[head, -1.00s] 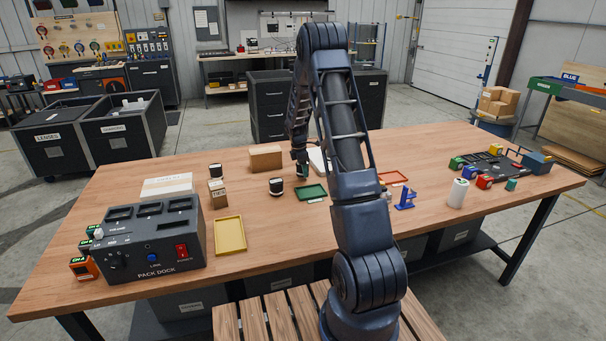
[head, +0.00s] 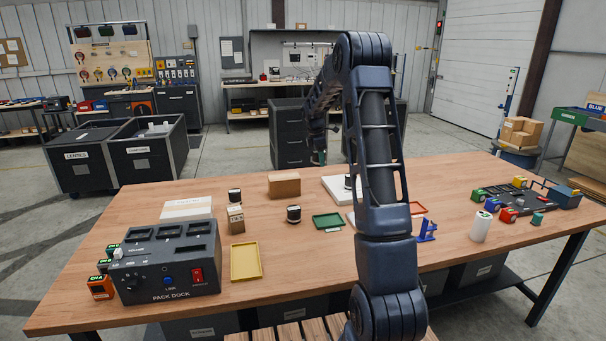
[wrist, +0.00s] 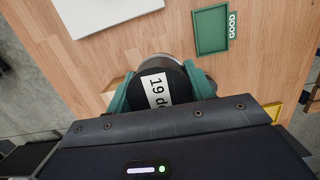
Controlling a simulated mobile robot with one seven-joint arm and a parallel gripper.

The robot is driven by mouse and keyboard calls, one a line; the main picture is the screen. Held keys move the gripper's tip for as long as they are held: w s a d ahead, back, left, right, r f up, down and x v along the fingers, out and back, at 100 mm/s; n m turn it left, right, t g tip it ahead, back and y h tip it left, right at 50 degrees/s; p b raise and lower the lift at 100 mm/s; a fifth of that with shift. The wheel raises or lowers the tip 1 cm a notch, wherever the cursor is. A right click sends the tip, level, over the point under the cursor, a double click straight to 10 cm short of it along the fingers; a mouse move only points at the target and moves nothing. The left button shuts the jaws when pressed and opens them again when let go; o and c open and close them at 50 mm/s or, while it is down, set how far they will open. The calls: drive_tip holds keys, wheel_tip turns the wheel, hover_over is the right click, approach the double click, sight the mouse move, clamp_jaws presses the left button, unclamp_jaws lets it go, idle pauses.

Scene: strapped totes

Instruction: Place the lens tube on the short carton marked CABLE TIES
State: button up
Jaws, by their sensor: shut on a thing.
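My gripper (wrist: 158,92) is shut on a dark round tube (wrist: 158,86), with a green finger on each side; its end label reads in part "19 d". In the head view my gripper (head: 319,157) hangs above the back of the table, and the tube there is too small to make out. Possible cartons are a flat white one (head: 187,208) at left, a brown one (head: 284,186) at the back, a small upright brown one (head: 235,219) and a white one (head: 337,187) partly behind my arm. I cannot read CABLE TIES on any of them.
Similar dark tubes stand at the small carton (head: 234,195), on the table (head: 294,214) and by the white carton (head: 348,182). A green tray (wrist: 211,30) marked GOOD, a yellow tray (head: 246,262) and the PACK DOCK (head: 165,270) are nearby.

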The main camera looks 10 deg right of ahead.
drive_tip(key=w+a+r, duration=0.5)
drive_tip(key=w+a, duration=0.2)
drive_tip(key=w, duration=0.2)
wheel_tip(320, 180, up, 4)
hover_over(286, 176)
drive_tip(key=f, duration=1.9)
drive_tip(key=shift+w+a+f, duration=0.2)
drive_tip(key=shift+a+f, duration=0.05)
drive_tip(key=shift+a, duration=0.1)
drive_tip(key=shift+f, duration=0.1)
drive_tip(key=o, duration=1.2)
drive_tip(key=shift+c, duration=0.2)
